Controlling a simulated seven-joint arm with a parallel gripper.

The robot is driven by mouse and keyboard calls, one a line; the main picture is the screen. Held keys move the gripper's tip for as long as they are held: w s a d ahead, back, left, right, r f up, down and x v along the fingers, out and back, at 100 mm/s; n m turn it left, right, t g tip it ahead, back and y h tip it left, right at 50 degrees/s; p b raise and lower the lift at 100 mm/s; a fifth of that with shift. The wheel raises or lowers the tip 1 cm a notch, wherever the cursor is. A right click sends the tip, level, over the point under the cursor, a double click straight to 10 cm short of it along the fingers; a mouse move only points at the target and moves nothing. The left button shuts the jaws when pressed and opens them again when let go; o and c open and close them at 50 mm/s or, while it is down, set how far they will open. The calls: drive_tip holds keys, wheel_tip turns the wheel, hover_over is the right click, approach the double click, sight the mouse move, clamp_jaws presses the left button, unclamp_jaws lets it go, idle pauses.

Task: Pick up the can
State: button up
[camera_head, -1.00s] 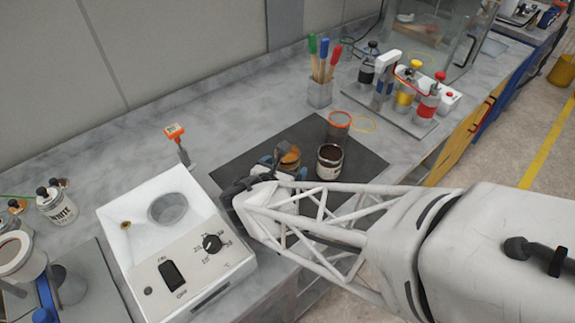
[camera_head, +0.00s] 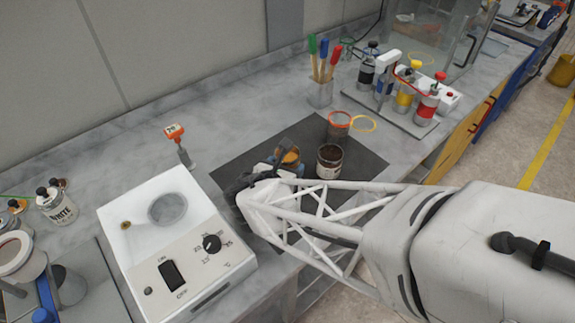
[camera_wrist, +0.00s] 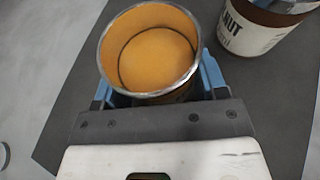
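An open can (camera_head: 288,157) with an orange-yellow inside stands on the dark mat (camera_head: 240,163). In the wrist view the can (camera_wrist: 150,52) shows its round metal rim and orange inside from above. My gripper (camera_head: 278,168) is at the can, with its blue fingers on either side, just below the rim. In the wrist view my gripper (camera_wrist: 157,88) has one finger left and one right of the can, very close to its wall. The can hides parts of the fingers, so I cannot tell whether they press on it.
A brown-filled can with a white label (camera_head: 329,161) stands close to the right, also in the wrist view (camera_wrist: 258,28). An orange-rimmed cup (camera_head: 339,122) is behind it. A white heater box (camera_head: 178,240) stands left. A brush holder (camera_head: 320,92) and bottle rack (camera_head: 402,115) stand behind.

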sight(283, 162)
drive_tip(key=c, duration=0.6)
drive_tip(key=shift+r, duration=0.15)
drive_tip(key=shift+r, duration=1.7)
drive_tip(key=s+d, duration=0.2)
drive_tip(key=s, duration=0.2)
drive_tip(key=s+d+r, duration=0.1)
drive_tip(key=s+d, duration=0.1)
drive_tip(key=s, duration=0.3)
drive_tip(key=s+d, duration=0.2)
drive_tip(key=s, duration=0.3)
drive_tip(key=shift+s+d+r, duration=0.2)
drive_tip(key=shift+s+d, duration=0.05)
drive_tip(key=shift+d, duration=0.15)
